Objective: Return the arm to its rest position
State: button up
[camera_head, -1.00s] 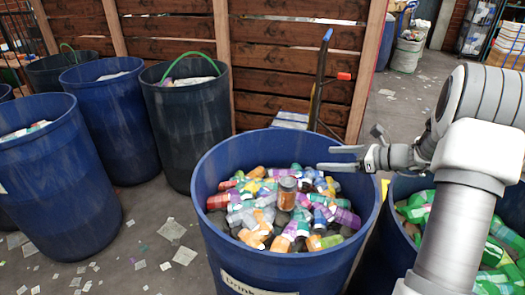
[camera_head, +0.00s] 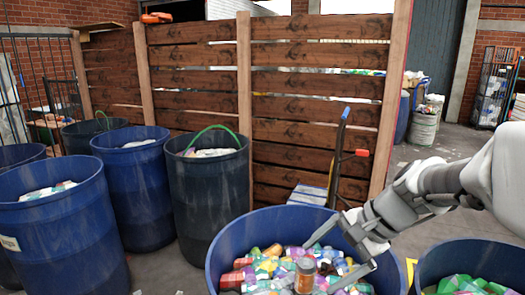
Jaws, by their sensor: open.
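My gripper (camera_head: 345,262) is open and empty over the right part of the blue barrel (camera_head: 232,232) at the bottom centre. Its two fingers point down and to the left and are apart. My arm comes in from the right edge. An amber jar with a pale lid (camera_head: 305,277) lies among colourful bottles and cans (camera_head: 265,272) in this barrel, left of my fingers. Whether the lower fingertip touches the contents, I cannot tell.
A second blue barrel with green bottles (camera_head: 470,284) stands at the bottom right. Several more barrels (camera_head: 130,190) stand at the left. A wooden slat fence (camera_head: 320,110) runs behind, with a hand truck (camera_head: 338,160) leaning there. Open floor shows at the back right.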

jog(key=s+d+r+n+t+h, duration=0.2)
jog(key=s+n+h, duration=0.4)
jog(key=s+n, duration=0.5)
jog(key=s, duration=0.3)
jog(key=shift+r+t, duration=0.4)
